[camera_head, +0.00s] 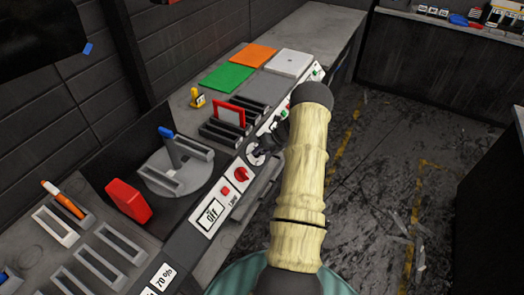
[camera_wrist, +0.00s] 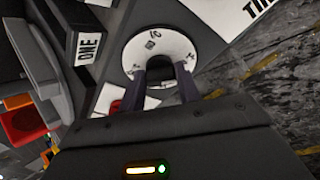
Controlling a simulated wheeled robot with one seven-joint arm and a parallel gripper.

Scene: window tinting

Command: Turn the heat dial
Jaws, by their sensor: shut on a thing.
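A round white dial face (camera_wrist: 150,46) with black figures, one reading 10, shows in the wrist view, with a dark knob (camera_wrist: 160,62) at its middle. My gripper (camera_wrist: 162,74) has its two dark fingers on either side of this knob and is shut on it. In the head view the dial (camera_head: 254,158) is partly hidden by my gripper (camera_head: 264,150), on the sloping front panel. I cannot read a label that names it as heat; a cut-off label starting TIM (camera_wrist: 262,8) lies to its right in the wrist view.
A red knob (camera_head: 240,174), a red button (camera_head: 225,191) and an OFF display (camera_head: 210,216) sit nearby on the panel. Green (camera_head: 227,77), orange (camera_head: 253,54) and white (camera_head: 290,62) squares lie behind. A red block (camera_head: 128,201) stands left. The floor at right is open.

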